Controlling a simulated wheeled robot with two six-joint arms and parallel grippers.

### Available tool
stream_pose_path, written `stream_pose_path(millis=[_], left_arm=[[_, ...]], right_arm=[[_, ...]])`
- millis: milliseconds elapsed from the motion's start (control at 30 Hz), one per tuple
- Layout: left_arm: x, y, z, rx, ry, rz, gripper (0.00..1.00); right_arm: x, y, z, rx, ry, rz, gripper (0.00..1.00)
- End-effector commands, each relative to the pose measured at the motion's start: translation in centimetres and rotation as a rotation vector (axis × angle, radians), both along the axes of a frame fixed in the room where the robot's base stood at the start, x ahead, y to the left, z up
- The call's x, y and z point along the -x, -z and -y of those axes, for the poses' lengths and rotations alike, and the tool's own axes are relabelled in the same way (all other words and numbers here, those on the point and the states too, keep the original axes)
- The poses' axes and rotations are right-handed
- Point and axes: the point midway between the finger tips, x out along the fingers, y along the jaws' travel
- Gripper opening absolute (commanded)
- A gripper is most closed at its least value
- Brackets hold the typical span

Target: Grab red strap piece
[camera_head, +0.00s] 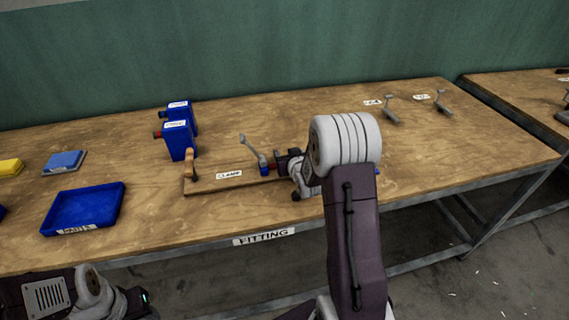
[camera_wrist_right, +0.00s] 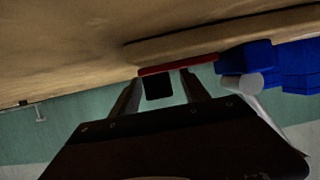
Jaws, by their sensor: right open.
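The red strap piece (camera_wrist_right: 178,64) shows in the right wrist view as a thin red bar along the edge of the wooden clamp board. It lies just beyond the fingertips of my right gripper (camera_wrist_right: 160,82), which is open with its fingers apart. I cannot tell whether the fingers touch it. In the head view my right gripper (camera_head: 284,164) is at the clamp board (camera_head: 225,184), beside a blue block (camera_head: 264,169). My arm hides most of that spot, and the strap is not clear there. My left arm is at the bottom left; its fingers cannot be made out.
A grey lever (camera_head: 253,150) stands by the blue block, close to my right gripper. Blue boxes (camera_head: 179,141) stand behind the board. Small grey levers (camera_head: 390,110) stand at back right.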

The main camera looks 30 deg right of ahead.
Motion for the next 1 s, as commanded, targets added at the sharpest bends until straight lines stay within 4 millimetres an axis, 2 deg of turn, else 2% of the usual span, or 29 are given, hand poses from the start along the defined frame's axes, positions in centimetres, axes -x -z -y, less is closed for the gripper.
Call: stream_pose_path(millis=[200, 233, 400, 433, 767, 867, 1000], left_arm=[[0.0, 0.0, 0.0, 0.000, 0.000, 0.000, 0.47], [0.0, 0.0, 0.0, 0.000, 0.000, 0.000, 0.47], [0.0, 0.0, 0.0, 0.000, 0.000, 0.000, 0.47], [0.0, 0.0, 0.0, 0.000, 0.000, 0.000, 0.47], [0.0, -0.1, 0.0, 0.000, 0.000, 0.000, 0.47], [0.0, -0.4, 0.0, 0.000, 0.000, 0.000, 0.47], [0.0, -1.1, 0.0, 0.000, 0.000, 0.000, 0.47]], right_arm=[[-0.3, 0.1, 0.1, 0.000, 0.000, -0.001, 0.54], [-0.2, 0.1, 0.1, 0.000, 0.000, -0.001, 0.51], [-0.2, 0.1, 0.1, 0.000, 0.000, -0.001, 0.04], [-0.2, 0.1, 0.1, 0.000, 0.000, -0.001, 0.00], [-0.2, -0.3, 0.1, 0.000, 0.000, 0.000, 0.00], [-0.3, -1.5, 0.1, 0.000, 0.000, 0.002, 0.00], [-0.3, -4.3, 0.1, 0.001, 0.001, 0.005, 0.00]])
